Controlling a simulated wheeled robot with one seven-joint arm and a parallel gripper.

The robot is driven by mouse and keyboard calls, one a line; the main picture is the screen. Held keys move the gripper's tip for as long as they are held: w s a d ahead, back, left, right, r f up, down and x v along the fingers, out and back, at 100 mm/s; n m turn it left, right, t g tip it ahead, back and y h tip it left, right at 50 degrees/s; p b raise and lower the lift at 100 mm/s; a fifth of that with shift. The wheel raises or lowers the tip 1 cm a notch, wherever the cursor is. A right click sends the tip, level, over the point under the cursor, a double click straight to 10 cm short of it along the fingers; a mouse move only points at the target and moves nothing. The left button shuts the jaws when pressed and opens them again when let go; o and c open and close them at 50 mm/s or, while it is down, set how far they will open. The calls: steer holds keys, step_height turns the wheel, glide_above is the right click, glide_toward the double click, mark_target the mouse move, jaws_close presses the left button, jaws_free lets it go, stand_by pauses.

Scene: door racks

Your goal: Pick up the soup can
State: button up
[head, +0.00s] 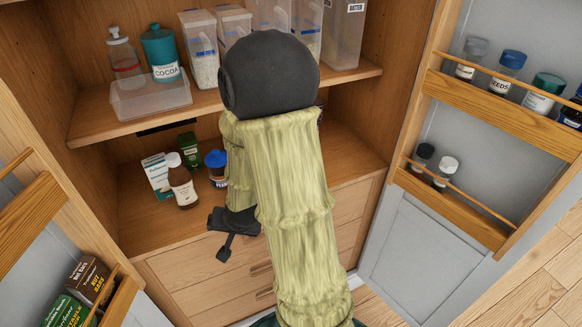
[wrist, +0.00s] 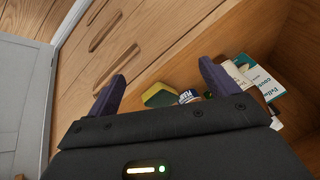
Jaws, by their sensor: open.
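I cannot pick out a soup can for certain. In the wrist view, a small white and blue round container (wrist: 188,96) with lettering shows between my fingers, near the right one, partly hidden by my gripper's body. My gripper (wrist: 160,84) is open, with its two fingers wide apart and nothing held. In the head view, my gripper (head: 234,232) is at the front edge of the lower shelf, partly hidden by my arm. A blue-lidded jar (head: 217,168) stands on that shelf beside my arm. My arm hides much of the shelf's right part.
A yellow and green sponge (wrist: 159,95) lies beside the round container. The upper shelf holds a cocoa canister (head: 161,54). Open doors with racks flank the cupboard.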

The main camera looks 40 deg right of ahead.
steer(key=w+d+f+m+t+p, duration=0.1)
steer(key=w+d+f+m+t, duration=0.2)
steer(key=m, duration=0.4)
steer(key=w+d+f+m+t+p, duration=0.1)
steer(key=w+d+m+t, duration=0.2)
steer(key=m, duration=0.5)
steer(key=s+d+r+m+t+h, duration=0.1)
steer(key=s+d+m+h, duration=0.2)
steer(key=m, duration=0.7)
steer(key=s+d+r+m+t+h, duration=0.1)
steer(key=s+d+r+m+h, duration=0.1)
steer(key=s+d+m+h, duration=0.2)
steer(key=d+m+h, duration=0.3)
steer(key=d+m, duration=0.3)
steer(key=shift+d+r+t+h, duration=0.15)
steer(key=shift+d+t+h, duration=0.05)
steer(key=shift+t+h, duration=0.2)
steer(key=b+x, duration=0.4)
steer(key=shift+d+b, duration=0.15)
steer(key=shift+b, duration=0.25)
